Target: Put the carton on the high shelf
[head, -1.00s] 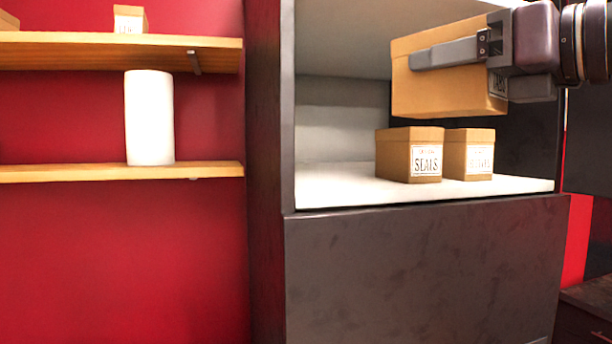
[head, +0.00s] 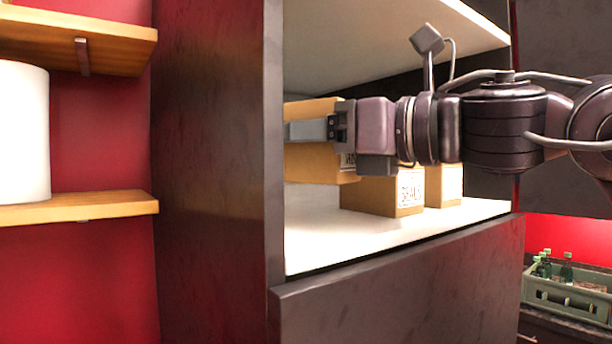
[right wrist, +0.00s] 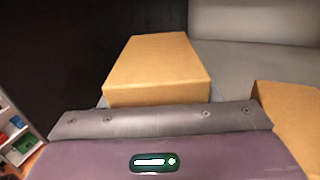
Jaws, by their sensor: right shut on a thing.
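My right gripper (head: 306,130) is shut on a tan carton (head: 312,163). It holds the carton inside the cabinet opening, above the white shelf (head: 325,240), with a gap beneath it. The cabinet's side panel hides the carton's left end. The carton's top shows in the right wrist view (right wrist: 158,68), ahead of the gripper body. Two similar cartons stand on the shelf: one labelled SEALS (head: 383,196) and another (head: 446,184) to its right. The held carton overlaps the SEALS carton's upper left in the picture; contact cannot be told. My left gripper is out of view.
The cabinet's dark side panel (head: 210,150) bounds the opening on the left, and a pale board (head: 370,40) lies overhead. Wooden wall shelves (head: 80,212) and a white cylinder (head: 22,130) are farther left. A crate of bottles (head: 570,295) sits at lower right.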

